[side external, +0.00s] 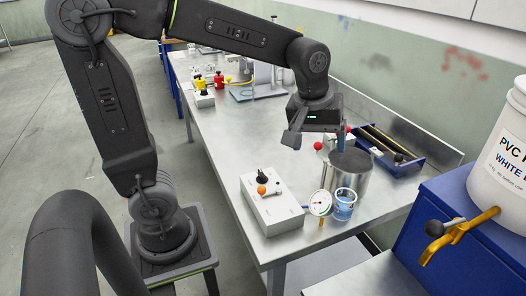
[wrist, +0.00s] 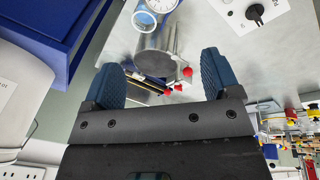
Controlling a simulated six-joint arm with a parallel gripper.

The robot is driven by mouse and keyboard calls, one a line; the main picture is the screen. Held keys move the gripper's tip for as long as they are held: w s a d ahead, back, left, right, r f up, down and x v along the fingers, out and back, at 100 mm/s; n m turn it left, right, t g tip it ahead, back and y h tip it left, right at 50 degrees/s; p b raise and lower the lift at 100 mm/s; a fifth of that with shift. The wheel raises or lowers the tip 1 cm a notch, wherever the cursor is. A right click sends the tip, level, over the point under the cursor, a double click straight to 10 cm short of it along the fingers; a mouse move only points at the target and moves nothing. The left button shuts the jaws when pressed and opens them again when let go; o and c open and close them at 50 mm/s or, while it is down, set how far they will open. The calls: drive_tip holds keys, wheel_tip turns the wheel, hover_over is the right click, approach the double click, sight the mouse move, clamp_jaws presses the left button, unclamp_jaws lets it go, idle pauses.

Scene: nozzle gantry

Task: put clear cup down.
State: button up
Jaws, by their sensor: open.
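The clear cup (side external: 345,205), with blue on its side, stands upright on the metal bench near the front edge. It is beside the round gauge (side external: 320,203) and in front of the metal cylinder (side external: 348,177). In the wrist view, what looks like the cup (wrist: 145,20) is a pale circle with a blue ring near the top edge, beyond the fingertips. My gripper (side external: 318,138) is open and empty, above and behind the cup and apart from it. Both spread fingers show in the wrist view (wrist: 160,78), with the cylinder (wrist: 155,64) between and beyond them.
A grey control box (side external: 271,203) with a black knob and an orange ball stands left of the gauge. A blue tray (side external: 390,150) lies behind the cylinder. A white bucket (side external: 502,150) stands on a blue cabinet at right. The bench's middle left is clear.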

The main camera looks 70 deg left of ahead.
drive_tip(key=s+m+t, duration=0.3)
drive_tip(key=s+m, duration=0.6)
drive_tip(key=s, duration=0.3)
drive_tip(key=shift+s+r, duration=0.25)
drive_tip(key=shift+s, duration=0.05)
drive_tip(key=shift+d, duration=0.1)
idle(0.4)
